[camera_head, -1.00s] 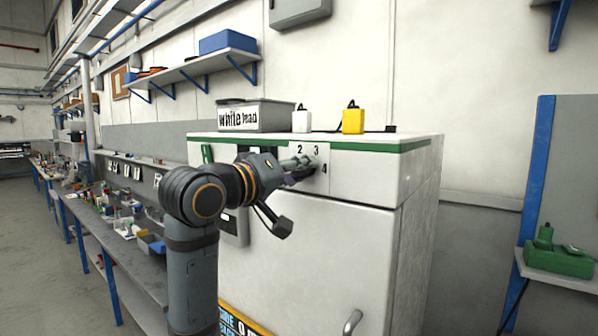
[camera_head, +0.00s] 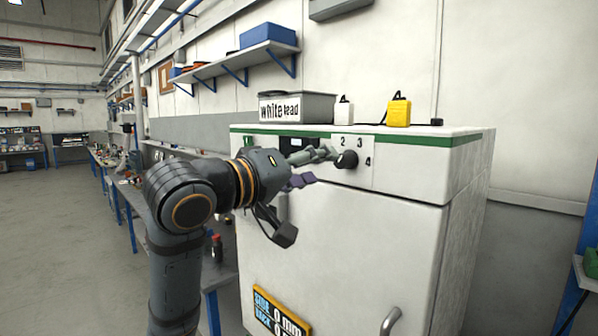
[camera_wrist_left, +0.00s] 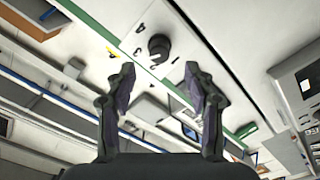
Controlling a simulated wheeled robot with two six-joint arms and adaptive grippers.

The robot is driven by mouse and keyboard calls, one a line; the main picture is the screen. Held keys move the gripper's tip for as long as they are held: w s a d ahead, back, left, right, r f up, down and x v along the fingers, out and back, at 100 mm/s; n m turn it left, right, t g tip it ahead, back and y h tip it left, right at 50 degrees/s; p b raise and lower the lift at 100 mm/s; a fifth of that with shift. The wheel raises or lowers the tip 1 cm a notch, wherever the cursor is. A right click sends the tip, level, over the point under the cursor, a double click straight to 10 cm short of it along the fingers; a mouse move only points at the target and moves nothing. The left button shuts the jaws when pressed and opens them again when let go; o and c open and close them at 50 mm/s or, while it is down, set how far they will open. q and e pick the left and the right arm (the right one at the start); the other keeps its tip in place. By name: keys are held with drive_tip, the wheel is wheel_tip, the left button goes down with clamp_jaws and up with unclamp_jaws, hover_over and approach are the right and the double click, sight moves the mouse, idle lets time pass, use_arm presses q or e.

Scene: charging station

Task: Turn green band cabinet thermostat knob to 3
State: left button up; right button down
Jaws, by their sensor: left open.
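The green band cabinet (camera_head: 402,139) is white with a green stripe near its top. Its black round thermostat knob (camera_head: 347,159) sits on a pale panel marked 2, 3 and 4. In the wrist view the knob (camera_wrist_left: 158,44) lies beyond the fingertips and shows a small pale mark on its lower side; its exact setting is hard to read. My left gripper (camera_head: 317,167) is open and empty, just left of the knob and apart from it. In the wrist view its fingers (camera_wrist_left: 159,82) are spread with nothing between them. My right gripper is not in view.
On the cabinet top stand a grey "white lead" box (camera_head: 297,107), a white container (camera_head: 343,112) and a yellow container (camera_head: 398,111). A door handle (camera_head: 390,321) juts out below. A workbench is behind my arm at left.

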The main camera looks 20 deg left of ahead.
use_arm(q)
drive_tip(key=shift+v, duration=2.2)
drive_tip(key=shift+d+f, duration=0.1)
